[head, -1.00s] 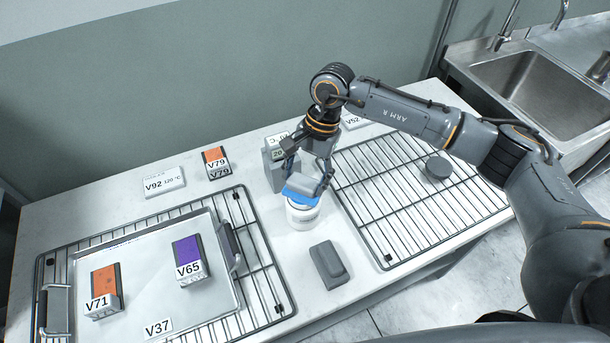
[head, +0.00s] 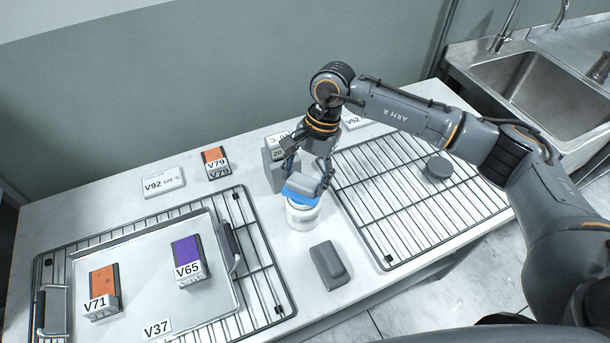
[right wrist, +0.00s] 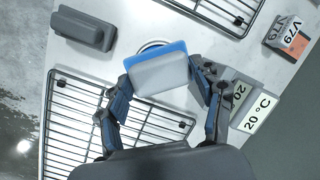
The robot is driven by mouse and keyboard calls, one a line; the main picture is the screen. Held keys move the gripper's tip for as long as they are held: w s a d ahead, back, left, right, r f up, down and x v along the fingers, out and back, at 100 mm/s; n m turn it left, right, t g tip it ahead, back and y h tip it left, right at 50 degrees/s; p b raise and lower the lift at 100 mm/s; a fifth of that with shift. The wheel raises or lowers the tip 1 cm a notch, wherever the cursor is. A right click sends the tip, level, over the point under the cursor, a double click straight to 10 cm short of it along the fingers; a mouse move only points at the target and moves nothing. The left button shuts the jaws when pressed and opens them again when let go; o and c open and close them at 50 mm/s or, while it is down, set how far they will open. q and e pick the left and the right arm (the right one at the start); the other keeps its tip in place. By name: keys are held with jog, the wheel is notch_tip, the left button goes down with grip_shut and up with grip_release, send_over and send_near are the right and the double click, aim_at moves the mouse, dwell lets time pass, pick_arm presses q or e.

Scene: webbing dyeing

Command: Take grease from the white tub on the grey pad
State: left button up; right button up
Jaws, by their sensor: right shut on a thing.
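My right gripper (head: 311,178) is shut on a pad (head: 303,188) with a grey body and a blue layer on its lower face. The pad is over the white tub (head: 303,216), which stands on the table between the two racks. The pad covers the tub's mouth, so I cannot see the grease or tell how deep the contact is. In the right wrist view the grey pad (right wrist: 160,73) is between the fingers (right wrist: 160,80). A bit of the tub's rim (right wrist: 152,44) shows behind its blue edge. My left gripper is not in view.
A dark grey block (head: 328,265) lies in front of the tub. A grey unit with a display (head: 277,155) stands close behind the gripper.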

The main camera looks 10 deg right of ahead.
aim_at(305, 180)
jog(key=shift+s, duration=0.15)
dwell(0.4)
jog(key=shift+r+p, duration=0.3)
jog(key=shift+r, duration=0.65)
jog(key=shift+r+p, duration=0.55)
jog(key=shift+r, duration=2)
